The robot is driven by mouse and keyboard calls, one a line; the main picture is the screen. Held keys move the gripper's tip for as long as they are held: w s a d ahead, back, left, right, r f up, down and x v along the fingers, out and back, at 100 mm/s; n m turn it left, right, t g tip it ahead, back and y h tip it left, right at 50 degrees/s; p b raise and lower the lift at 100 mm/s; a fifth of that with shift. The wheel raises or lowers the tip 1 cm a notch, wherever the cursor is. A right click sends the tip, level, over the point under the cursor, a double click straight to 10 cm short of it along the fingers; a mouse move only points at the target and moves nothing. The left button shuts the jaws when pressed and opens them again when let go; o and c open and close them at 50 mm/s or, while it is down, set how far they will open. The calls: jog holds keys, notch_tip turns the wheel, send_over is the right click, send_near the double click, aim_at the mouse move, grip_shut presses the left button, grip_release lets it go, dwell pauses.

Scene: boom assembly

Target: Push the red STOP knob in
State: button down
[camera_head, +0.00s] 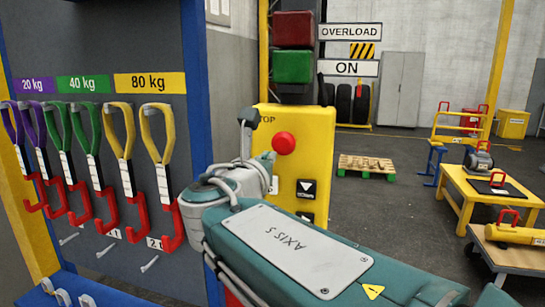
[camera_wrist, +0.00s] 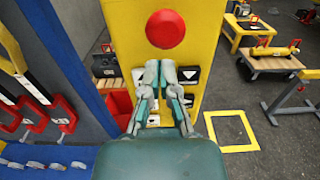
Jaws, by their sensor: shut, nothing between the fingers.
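The red STOP knob (camera_head: 284,143) is a round button on the upper part of a yellow control box (camera_head: 318,135). It also shows large at the top of the wrist view (camera_wrist: 165,29). My gripper (camera_wrist: 161,65) is shut and empty, with its fingertips just below the knob in the wrist view, in front of the box's black and white buttons. In the head view my arm covers the lower left of the box and most of the gripper. Whether the fingertips touch the box cannot be told.
Slings with red hooks (camera_head: 122,165) hang on a grey panel at the left, under weight labels. A blue post (camera_head: 199,80) stands between panel and box. At the right are a yellow table (camera_head: 480,185) and a pallet (camera_head: 366,166). Open floor lies between.

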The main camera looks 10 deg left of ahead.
jog(key=s, duration=0.8)
jog(key=shift+s+a, duration=0.15)
jog(key=shift+a, duration=0.15)
jog(key=s+d+f+m+g+h, duration=0.15)
jog(key=d+f+m+g, duration=0.25)
jog(key=d+f+m, duration=0.55)
jog(key=s+d+f+m+g+h, duration=0.15)
jog(key=d+f+m+g, duration=0.45)
jog(key=d, duration=0.7)
jog(key=s+d+f+m+g+y, duration=0.1)
jog(key=s+d+f+m+y, duration=0.1)
jog(key=s+f+m, duration=0.3)
jog(key=s+d+f+m+g+y, duration=0.1)
jog(key=s+f+m, duration=0.4)
jog(key=m, duration=0.9)
jog(key=shift+s+d+f+g+y, duration=0.3)
jog(key=shift+d+f+y, duration=0.4)
jog(key=shift+d, duration=0.65)
jog(key=shift+r+m, duration=0.15)
jog(key=shift+m, duration=0.1)
